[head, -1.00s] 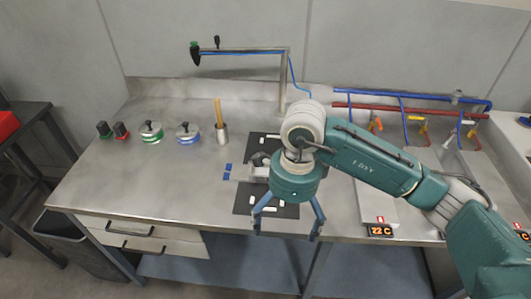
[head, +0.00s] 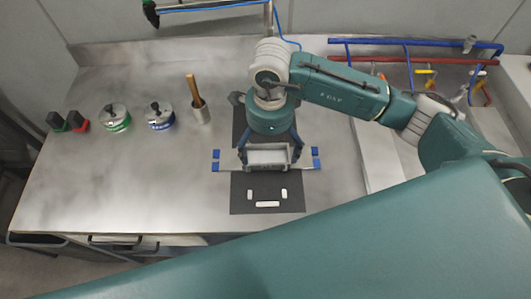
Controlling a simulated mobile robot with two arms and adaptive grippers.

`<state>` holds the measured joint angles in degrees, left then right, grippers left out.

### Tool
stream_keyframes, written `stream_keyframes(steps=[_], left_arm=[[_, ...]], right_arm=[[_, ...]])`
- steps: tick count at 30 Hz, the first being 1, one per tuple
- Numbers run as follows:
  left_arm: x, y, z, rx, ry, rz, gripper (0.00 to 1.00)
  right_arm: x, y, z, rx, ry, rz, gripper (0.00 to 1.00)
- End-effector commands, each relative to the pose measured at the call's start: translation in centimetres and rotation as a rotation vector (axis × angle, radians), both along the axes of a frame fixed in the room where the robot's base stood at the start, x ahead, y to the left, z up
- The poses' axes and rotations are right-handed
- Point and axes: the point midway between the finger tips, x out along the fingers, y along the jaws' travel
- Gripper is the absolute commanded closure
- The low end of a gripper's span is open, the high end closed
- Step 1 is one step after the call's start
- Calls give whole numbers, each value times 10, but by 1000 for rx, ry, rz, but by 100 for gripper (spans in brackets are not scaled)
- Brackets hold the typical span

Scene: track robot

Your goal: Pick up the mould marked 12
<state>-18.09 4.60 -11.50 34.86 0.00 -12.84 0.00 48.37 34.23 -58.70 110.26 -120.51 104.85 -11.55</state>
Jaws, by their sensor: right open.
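A pale, box-shaped mould (head: 268,157) with blue-tipped bars at its left and right ends lies on the work table. No number on it can be read from here. My right gripper (head: 269,163) is open and points down over the mould, with one blue-grey finger near each side of the box. I cannot tell whether the fingers touch it. The gripper body hides the far part of the mould. My left gripper is not in view.
A dark mat (head: 240,195) with white marks lies under and in front of the mould. A cup (head: 200,112) with a wooden handle, a blue-banded pot (head: 161,120) and a green-banded pot (head: 115,122) stand to the left. Blue and red pipes run at the back right.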

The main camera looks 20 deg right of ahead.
Motion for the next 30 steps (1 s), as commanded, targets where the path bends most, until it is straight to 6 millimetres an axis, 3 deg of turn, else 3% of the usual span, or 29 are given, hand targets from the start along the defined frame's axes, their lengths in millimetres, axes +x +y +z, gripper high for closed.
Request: stream_keyframes(steps=[5, 12, 16, 23, 30], left_arm=[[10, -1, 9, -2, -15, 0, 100], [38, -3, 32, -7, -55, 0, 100], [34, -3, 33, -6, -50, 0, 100], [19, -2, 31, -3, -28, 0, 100], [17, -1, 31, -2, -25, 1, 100]], right_arm=[[-1, 2, -11, 1, 2, -1, 1], [-2, 7, -46, 0, 4, -1, 1], [-1, 8, -57, 1, 1, -1, 1], [0, 8, -59, 2, -2, 0, 1], [0, 7, -59, 1, -2, -1, 49]])
